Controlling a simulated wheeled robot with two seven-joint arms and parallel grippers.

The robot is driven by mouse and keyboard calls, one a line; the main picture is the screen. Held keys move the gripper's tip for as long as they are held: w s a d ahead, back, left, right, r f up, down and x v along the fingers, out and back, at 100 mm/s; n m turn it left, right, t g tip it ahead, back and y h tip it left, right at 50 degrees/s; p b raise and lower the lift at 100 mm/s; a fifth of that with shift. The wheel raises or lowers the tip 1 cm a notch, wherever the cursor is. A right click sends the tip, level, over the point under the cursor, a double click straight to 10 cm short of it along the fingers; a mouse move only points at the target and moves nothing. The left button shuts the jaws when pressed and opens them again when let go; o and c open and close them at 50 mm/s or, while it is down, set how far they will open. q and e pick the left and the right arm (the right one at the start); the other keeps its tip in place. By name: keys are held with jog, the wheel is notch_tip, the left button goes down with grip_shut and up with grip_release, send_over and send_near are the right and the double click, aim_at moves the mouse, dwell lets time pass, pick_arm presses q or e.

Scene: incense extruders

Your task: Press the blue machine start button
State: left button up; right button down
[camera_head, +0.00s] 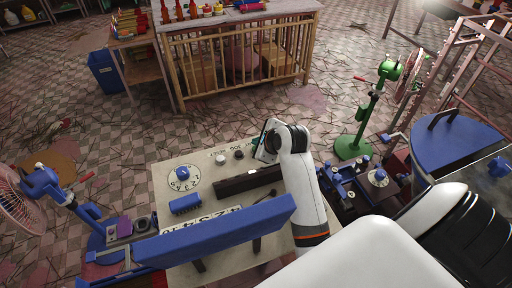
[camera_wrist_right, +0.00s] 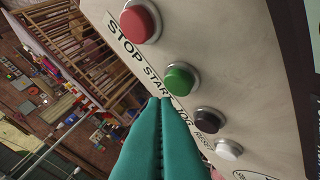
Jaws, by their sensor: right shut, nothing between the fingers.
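The blue machine's cream control panel (camera_head: 205,165) stands in the middle of the head view. My right gripper (camera_head: 256,143) is at the panel's far right part, seen side-on. In the right wrist view its teal fingers (camera_wrist_right: 160,102) are shut and empty. Their tips are close to the green start button (camera_wrist_right: 179,79), over the label strip beside it. I cannot tell whether they touch anything. The red stop button (camera_wrist_right: 139,21), the black jog button (camera_wrist_right: 208,120) and the white reset button (camera_wrist_right: 228,149) line up with it. In the head view my gripper hides the green and red buttons.
A blue bar (camera_head: 215,232) and a black slotted block (camera_head: 248,181) lie near the panel. A numbered dial (camera_head: 183,178) is on its left. A green fan stand (camera_head: 352,146) stands right of my arm. A wooden table (camera_head: 240,50) is behind.

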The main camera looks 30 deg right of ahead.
jog(key=shift+f, duration=0.1)
jog(key=shift+f, duration=0.35)
jog(key=shift+f, duration=0.2)
dwell(0.4)
